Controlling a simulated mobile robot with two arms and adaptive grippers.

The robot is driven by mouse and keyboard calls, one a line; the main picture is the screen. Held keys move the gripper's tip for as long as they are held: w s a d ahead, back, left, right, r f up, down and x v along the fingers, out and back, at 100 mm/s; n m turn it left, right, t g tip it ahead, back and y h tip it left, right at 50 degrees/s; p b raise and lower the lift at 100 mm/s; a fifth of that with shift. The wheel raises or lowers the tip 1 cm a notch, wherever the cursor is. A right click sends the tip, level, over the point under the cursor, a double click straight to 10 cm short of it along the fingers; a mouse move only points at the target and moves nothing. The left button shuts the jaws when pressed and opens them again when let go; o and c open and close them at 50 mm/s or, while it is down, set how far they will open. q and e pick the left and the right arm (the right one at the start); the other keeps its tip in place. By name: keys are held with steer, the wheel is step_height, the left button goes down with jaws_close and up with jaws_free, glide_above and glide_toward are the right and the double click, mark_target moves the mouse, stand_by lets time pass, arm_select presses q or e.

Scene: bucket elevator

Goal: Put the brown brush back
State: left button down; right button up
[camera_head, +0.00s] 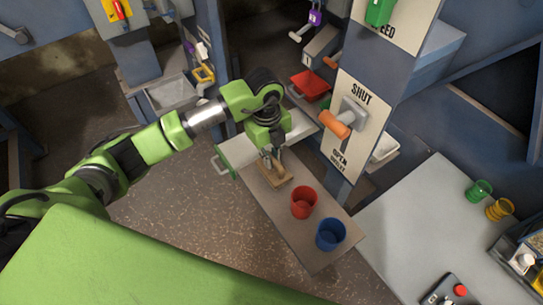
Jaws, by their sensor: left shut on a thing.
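My left gripper (271,157) points down over the narrow board in the middle of the head view. It is shut on the brown brush (275,176), a tan block just below its fingers. The brush is at or just above the board's surface; I cannot tell whether it touches. The fingers and wrist hide part of its upper side. My right gripper is out of view.
A red bucket (304,202) and a blue bucket (331,234) stand on the board (312,254) near the brush. An orange-handled lever (337,124) juts out above. A grey table (406,220) at right holds green (479,191) and yellow (499,209) buckets.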

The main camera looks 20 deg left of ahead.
arm_select(q)
steer(key=shift+f, duration=0.2)
steer(key=c, duration=2.1)
jaws_free()
steer(key=shift+r, duration=0.1)
steer(key=shift+r, duration=0.25)
steer(key=r+b, duration=0.1)
steer(key=r, duration=0.3)
steer(key=r+b, duration=0.1)
steer(key=r, duration=0.3)
steer(key=r+b, duration=0.1)
steer(key=r, duration=0.2)
steer(key=shift+s+a+r+b, duration=0.2)
steer(key=shift+a+r+b, duration=0.1)
steer(key=shift+a+r, duration=0.1)
